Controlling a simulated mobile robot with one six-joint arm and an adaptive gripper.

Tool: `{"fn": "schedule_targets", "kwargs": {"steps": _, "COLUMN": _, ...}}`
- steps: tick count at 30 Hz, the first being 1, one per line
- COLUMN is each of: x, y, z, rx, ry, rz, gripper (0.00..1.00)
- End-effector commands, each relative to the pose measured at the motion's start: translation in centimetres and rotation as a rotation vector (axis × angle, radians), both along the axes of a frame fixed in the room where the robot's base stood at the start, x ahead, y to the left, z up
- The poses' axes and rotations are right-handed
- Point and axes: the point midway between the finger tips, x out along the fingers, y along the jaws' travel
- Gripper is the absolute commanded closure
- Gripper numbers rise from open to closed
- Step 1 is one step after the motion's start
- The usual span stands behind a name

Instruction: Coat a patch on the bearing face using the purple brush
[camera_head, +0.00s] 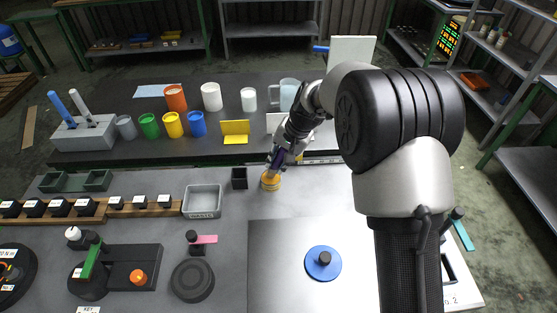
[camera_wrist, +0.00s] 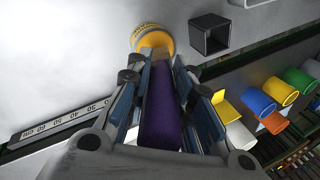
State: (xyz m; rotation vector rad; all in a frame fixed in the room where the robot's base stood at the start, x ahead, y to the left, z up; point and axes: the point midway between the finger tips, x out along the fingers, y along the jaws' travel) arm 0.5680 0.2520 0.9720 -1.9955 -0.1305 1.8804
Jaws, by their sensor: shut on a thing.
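My gripper (camera_head: 281,157) is shut on the purple brush (camera_head: 276,160), whose thick purple handle (camera_wrist: 161,115) lies between the fingers in the wrist view. The brush's pale tan tip (camera_wrist: 155,54) points down at a round yellow tin (camera_head: 270,181) with lettering on its side. The tin also shows in the wrist view (camera_wrist: 150,36). The tip overlaps the tin there; I cannot tell whether it touches. A blue disc with a black knob (camera_head: 323,263) lies on a light metal plate (camera_head: 275,285). I cannot tell which surface is the bearing face.
A small black open box (camera_head: 239,178) stands left of the tin, and a grey tray (camera_head: 202,201) further left. Coloured cups, such as a yellow one (camera_head: 172,125), line the dark rear table (camera_head: 330,171). The bench between tin and plate is clear.

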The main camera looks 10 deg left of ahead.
Motion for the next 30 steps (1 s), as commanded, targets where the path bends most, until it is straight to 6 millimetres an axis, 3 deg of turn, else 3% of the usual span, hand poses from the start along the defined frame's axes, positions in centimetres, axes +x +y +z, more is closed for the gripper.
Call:
{"fn": "schedule_targets", "kwargs": {"steps": 17, "x": -0.1, "y": 0.0, "z": -0.1, "rx": -0.002, "ry": 0.002, "rz": 0.001, "gripper": 1.00}}
{"fn": "schedule_targets", "kwargs": {"steps": 30, "x": 0.0, "y": 0.0, "z": 3.1, "rx": 0.000, "ry": 0.001, "rz": -0.001, "gripper": 1.00}}
